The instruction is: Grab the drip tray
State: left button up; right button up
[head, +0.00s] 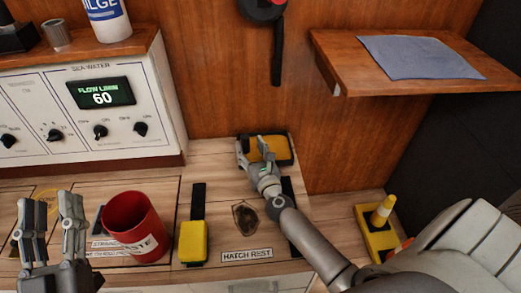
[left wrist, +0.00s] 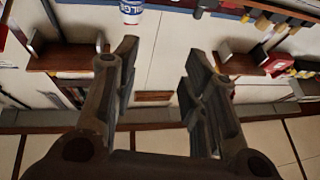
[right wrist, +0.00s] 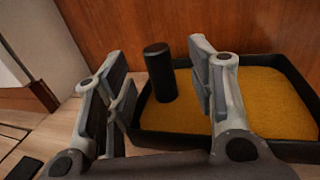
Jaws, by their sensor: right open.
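The drip tray (head: 279,150) is a black-rimmed tray with a yellow inside. It lies at the back of the counter against the wooden wall, and it also fills the right of the right wrist view (right wrist: 265,95). A black upright post (right wrist: 158,68) stands at its left side, like a handle. My right gripper (head: 254,156) is open at the tray's left end, with the post appearing between its fingers; I cannot tell whether they touch it. My left gripper (head: 54,215) is open and empty, far left of the tray.
A red bin (head: 137,222) stands beside my left gripper. A yellow block (head: 193,242) and a dark stain (head: 245,217) lie nearer the counter's front. A shelf with a blue cloth (head: 425,57) juts out at upper right. A control panel (head: 80,115) stands at left.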

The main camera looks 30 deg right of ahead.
aim_at(246, 142)
jog(key=w, duration=0.3)
jog(key=shift+w+d, duration=0.2)
jog(key=shift+w, duration=0.1)
jog(key=shift+w+d+b, duration=0.15)
jog(key=shift+w+b, duration=0.15)
jog(key=shift+w, duration=0.35)
pick_arm(q)
jog(key=shift+s+r+t, duration=0.35)
jog(key=shift+r+t, duration=0.05)
jog(key=shift+r, duration=0.15)
jog(key=shift+s+r+t, duration=0.3)
jog(key=shift+r+t, duration=0.1)
jog(key=shift+r, duration=0.15)
pick_arm(e)
grip_shut()
jog(key=shift+r, duration=0.15)
